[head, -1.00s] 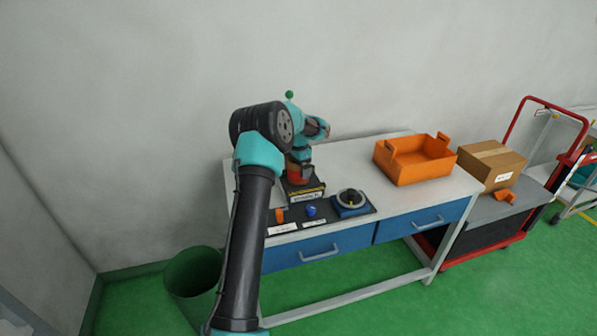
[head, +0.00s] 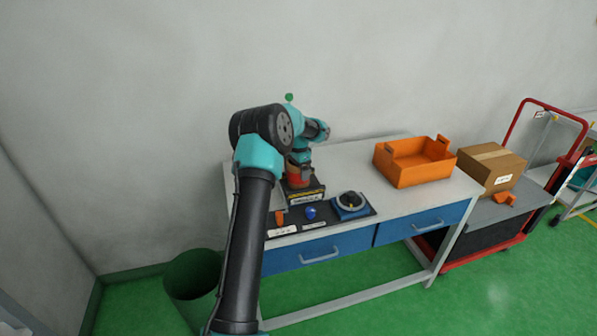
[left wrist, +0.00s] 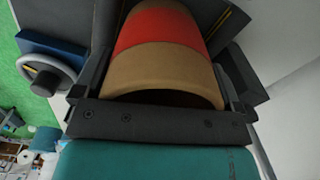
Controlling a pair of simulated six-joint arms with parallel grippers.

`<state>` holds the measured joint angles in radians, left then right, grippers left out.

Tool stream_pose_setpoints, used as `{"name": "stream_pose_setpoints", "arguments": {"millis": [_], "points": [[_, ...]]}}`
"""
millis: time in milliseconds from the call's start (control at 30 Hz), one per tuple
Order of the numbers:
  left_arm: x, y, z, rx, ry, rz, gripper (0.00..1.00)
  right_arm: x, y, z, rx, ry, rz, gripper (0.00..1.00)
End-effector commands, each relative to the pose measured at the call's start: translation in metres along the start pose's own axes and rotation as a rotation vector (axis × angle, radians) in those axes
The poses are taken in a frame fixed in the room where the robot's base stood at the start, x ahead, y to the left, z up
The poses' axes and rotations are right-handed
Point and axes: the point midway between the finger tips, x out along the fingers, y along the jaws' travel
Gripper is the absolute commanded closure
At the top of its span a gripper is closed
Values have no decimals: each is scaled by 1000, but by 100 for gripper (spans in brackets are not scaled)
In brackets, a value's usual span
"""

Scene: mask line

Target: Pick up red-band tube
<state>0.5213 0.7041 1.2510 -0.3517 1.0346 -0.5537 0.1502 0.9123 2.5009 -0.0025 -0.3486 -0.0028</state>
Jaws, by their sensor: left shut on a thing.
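The red-band tube (left wrist: 165,45) is tan with a broad red band and fills the upper middle of the left wrist view. Its open near end faces the camera. My left gripper (left wrist: 160,100) has a finger on each side of the tube and is shut on it. In the head view my left gripper (head: 299,160) is over the dark stand at the bench's left part, and the red of the tube (head: 298,177) shows just below it. The tube's far end is hidden in both views. My right gripper is not in view.
A black stand with a yellow-edged label (head: 306,196) is under the tube. A blue dial unit (head: 351,205), a blue knob (head: 311,213) and an orange piece (head: 279,217) are close by. An orange crate (head: 414,165) stands right on the bench. The bench middle is clear.

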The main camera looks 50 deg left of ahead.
Motion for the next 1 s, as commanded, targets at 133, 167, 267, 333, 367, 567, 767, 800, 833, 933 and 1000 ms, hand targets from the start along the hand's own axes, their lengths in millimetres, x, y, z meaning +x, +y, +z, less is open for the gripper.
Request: {"name": "stream_pose_setpoints", "arguments": {"millis": [133,167,267,333,367,567,767,800,833,933,1000], "points": [[-8,0,0,0,1,-1,35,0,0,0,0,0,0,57],[-11,0,0,0,1,-1,35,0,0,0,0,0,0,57],[-21,-1,0,-1,2,-3,35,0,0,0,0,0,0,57],[-28,-1,0,-1,1,-3,35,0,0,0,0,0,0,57],[-32,-1,0,-1,1,-3,35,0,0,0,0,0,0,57],[-36,12,7,1,-1,-1,35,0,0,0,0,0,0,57],[-39,33,20,1,-2,0,35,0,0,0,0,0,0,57],[-40,39,23,1,-1,-1,35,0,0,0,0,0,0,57],[-40,44,26,1,-2,0,35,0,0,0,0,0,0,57],[-42,60,36,1,-1,-1,35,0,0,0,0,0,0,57],[-43,73,43,2,-1,0,35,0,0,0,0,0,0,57]]}}
